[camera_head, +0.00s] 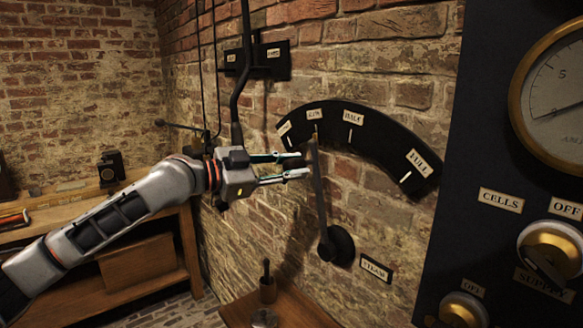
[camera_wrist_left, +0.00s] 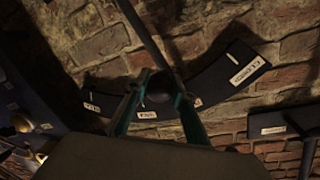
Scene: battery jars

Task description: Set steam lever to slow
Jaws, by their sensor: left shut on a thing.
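The steam lever (camera_head: 320,205) is a dark arm on a round black pivot (camera_head: 337,246) on the brick wall, beside a STEAM label (camera_head: 376,269). It stands nearly upright, leaning slightly left, with its upper end just below the second mark of the curved black scale (camera_head: 385,152), labelled SLOW (camera_head: 314,114). My left gripper (camera_head: 298,164) comes from the left and is shut on the lever near its upper end. In the left wrist view, the lever's dark round knob (camera_wrist_left: 160,86) sits between the teal fingers of my left gripper (camera_wrist_left: 160,98). My right gripper is not in view.
The scale also has HALF (camera_head: 353,118) and FULL (camera_head: 418,163) labels to the right. A dark panel (camera_head: 470,140) with a gauge and brass knobs stands at the right. A wooden table (camera_head: 285,308) lies below the lever. A bench (camera_head: 140,262) is at left.

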